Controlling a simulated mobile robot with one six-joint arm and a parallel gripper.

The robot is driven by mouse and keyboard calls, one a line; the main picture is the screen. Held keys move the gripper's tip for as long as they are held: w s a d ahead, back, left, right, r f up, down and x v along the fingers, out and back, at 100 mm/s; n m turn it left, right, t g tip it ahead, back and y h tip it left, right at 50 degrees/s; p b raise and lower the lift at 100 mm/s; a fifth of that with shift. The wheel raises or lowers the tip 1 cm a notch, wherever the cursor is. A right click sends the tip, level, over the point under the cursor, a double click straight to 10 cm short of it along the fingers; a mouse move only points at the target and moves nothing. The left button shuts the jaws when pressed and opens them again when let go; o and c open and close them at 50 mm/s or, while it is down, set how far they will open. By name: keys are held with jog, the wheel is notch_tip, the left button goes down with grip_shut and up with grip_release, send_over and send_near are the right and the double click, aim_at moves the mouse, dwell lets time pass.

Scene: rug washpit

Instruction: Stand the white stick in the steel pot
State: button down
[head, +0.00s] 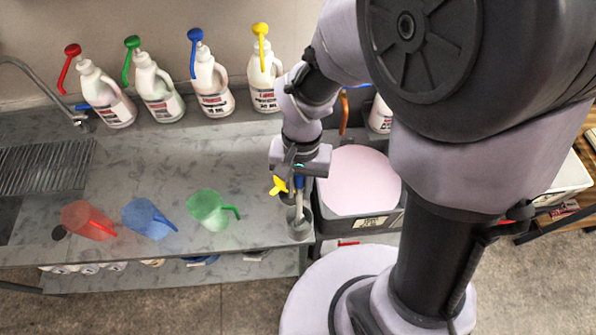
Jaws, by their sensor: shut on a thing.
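My gripper (298,182) points down over the front edge of the counter and is shut on a pale upright stick, which I take as the white stick (299,204). The stick's lower end is at the mouth of the steel pot (301,231), a small grey cup at the counter's front right corner. I cannot tell from this view how deep the stick's lower end is in the pot. A yellow piece (279,186) and a blue piece show close beside my fingers, and partly hide them.
A dark tub of pink liquid (358,178) stands just right of the pot. Several white pump bottles (211,88) line the back. A sink drainer (45,168) is far left.

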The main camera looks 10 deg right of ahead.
jog(key=shift+f, duration=0.1)
jog(key=c, duration=1.2)
grip_release()
jog(key=r+p, duration=0.1)
jog(key=r, duration=0.4)
jog(key=w+r+p, duration=0.1)
jog(key=r, duration=0.5)
jog(key=w+r+p, duration=0.1)
jog(key=r, duration=0.5)
jog(key=shift+w+d+r+p, duration=0.15)
jog(key=shift+w+d+p, duration=0.05)
jog(key=shift+d+p, duration=0.2)
